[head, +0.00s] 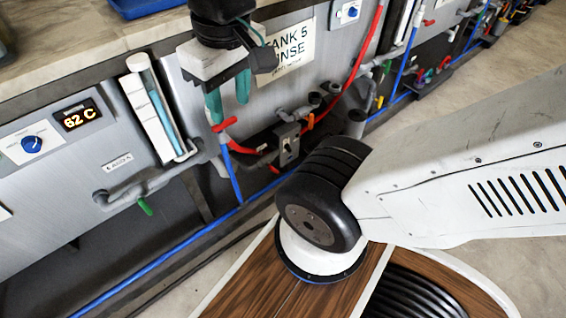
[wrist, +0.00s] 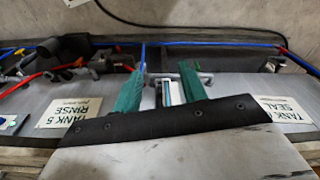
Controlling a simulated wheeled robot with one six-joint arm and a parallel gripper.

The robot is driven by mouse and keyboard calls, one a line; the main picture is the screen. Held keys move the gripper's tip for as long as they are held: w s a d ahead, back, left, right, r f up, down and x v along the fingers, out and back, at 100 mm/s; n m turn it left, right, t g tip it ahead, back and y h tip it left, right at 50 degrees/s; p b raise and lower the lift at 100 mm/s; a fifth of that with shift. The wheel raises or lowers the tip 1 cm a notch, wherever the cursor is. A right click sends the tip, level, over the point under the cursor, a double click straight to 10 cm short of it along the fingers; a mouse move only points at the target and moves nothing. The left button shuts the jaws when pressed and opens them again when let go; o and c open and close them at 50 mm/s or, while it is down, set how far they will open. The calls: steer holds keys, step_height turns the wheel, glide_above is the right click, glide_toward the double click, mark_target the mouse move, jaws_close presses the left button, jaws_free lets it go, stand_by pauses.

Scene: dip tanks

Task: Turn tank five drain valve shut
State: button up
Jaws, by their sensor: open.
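The TANK 5 RINSE sign (head: 288,46) is on the grey tank front, partly covered by my gripper in the head view; it also shows upside down in the wrist view (wrist: 68,112). Below it, a grey pipe has an orange lever (head: 308,124), possibly the tank five drain valve; I cannot tell its setting. A red handle (head: 225,124) is at the top of a blue hose, just under my gripper (head: 228,100). My gripper's teal fingers point down, apart and empty; they also show in the wrist view (wrist: 163,88). I cannot tell if they touch anything.
A sight tube (head: 160,108) with blue liquid stands left of my gripper. Further left are a green lever (head: 145,206) on a grey pipe, a 62 C display (head: 78,115) and a blue knob (head: 33,144). A red hose (head: 345,85) runs down at the right.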

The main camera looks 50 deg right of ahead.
steer(key=w+d+f+m, duration=0.1)
steer(key=w+d+f, duration=0.25)
steer(key=w, duration=0.45)
steer(key=m+h, duration=0.1)
glide_above(275, 172)
steer(key=s+a, duration=0.3)
step_height(275, 172, down, 59)
steer(key=f+n+t+h, duration=0.1)
steer(key=f+t, duration=0.2)
steer(key=f, duration=0.2)
steer(key=f+n+t+h, duration=0.1)
steer(key=f+t+h, duration=0.1)
steer(key=f+t, duration=0.2)
steer(key=d+f+n+t+h, duration=0.1)
steer(key=f+t, duration=0.3)
steer(key=f, duration=0.2)
steer(key=shift+s+f+h, duration=0.3)
steer(key=shift+s, duration=0.1)
steer(key=shift+w+d, duration=0.1)
steer(key=shift+w, duration=0.1)
steer(key=x, duration=0.7)
steer(key=shift+w+d+r, duration=0.1)
steer(key=shift+w+r, duration=0.1)
steer(key=shift+w, duration=0.05)
